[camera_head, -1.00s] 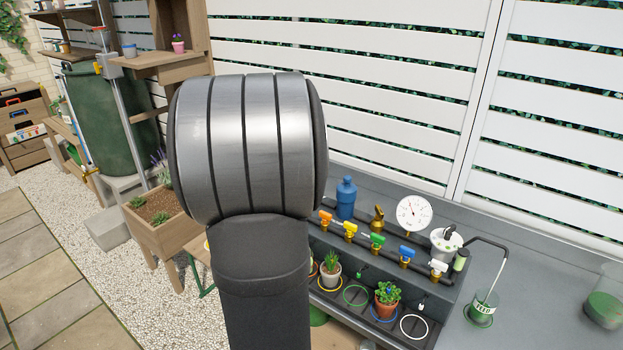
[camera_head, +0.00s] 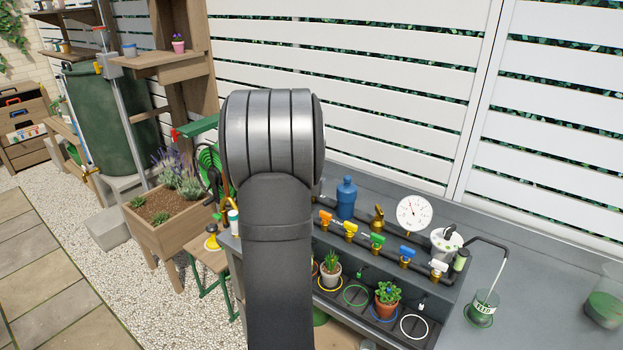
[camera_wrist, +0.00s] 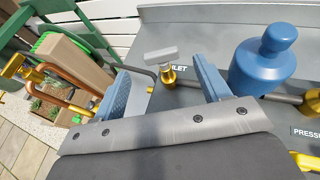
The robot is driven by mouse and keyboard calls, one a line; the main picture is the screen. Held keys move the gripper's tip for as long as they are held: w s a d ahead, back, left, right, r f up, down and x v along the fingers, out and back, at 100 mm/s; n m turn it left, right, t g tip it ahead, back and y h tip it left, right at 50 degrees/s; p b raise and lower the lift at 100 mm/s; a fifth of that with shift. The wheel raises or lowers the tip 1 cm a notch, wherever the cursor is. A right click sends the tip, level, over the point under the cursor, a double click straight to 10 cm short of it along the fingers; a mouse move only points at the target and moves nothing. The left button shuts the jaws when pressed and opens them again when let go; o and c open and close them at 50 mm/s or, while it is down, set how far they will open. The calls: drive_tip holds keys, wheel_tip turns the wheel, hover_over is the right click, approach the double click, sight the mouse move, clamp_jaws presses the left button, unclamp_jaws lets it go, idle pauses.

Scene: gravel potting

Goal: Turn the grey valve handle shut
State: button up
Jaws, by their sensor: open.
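The grey valve handle (camera_wrist: 162,54) is a short flat bar on a brass valve body (camera_wrist: 168,74), beside a partly covered label ending in "LET". In the wrist view it lies roughly along the dark pipe, slightly angled to it. My gripper (camera_wrist: 160,67) is open, with one blue-grey finger left of the handle and one right of it. The handle appears between and just beyond the fingertips; contact is not visible. In the head view my arm hides the gripper and most or all of this valve.
A blue bottle-shaped vessel (camera_wrist: 264,60) stands close right of the right finger; it also shows in the head view (camera_head: 346,198). Coloured valves, including a yellow one (camera_head: 350,231), and a white gauge (camera_head: 413,214) line the pipe. A copper pipe (camera_wrist: 60,85) runs at left.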

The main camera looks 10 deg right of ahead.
drive_tip(key=shift+x, duration=2.7)
drive_tip(key=c, duration=1)
